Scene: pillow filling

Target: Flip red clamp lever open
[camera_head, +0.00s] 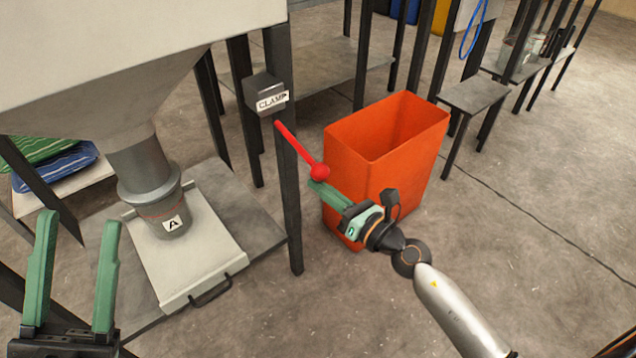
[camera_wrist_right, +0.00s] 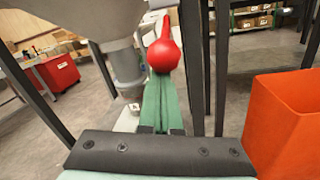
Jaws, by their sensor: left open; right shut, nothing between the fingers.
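The red clamp lever (camera_head: 293,143) angles down and to the right from the dark box labelled CLAMP (camera_head: 265,95) on a black post. Its round red knob (camera_head: 319,172) is at the lower end. My right gripper (camera_head: 318,185) is shut and empty, its green fingertips right at the knob's underside; contact cannot be told for sure. In the right wrist view the knob (camera_wrist_right: 164,56) sits just beyond the tips of the closed green fingers (camera_wrist_right: 162,100). My left gripper (camera_head: 78,232) is open and empty at the lower left.
An orange bin (camera_head: 400,140) stands right behind my right gripper. The hopper's spout (camera_head: 150,180), marked A, stands over a pale tray (camera_head: 205,262) at left. Open floor lies at the right.

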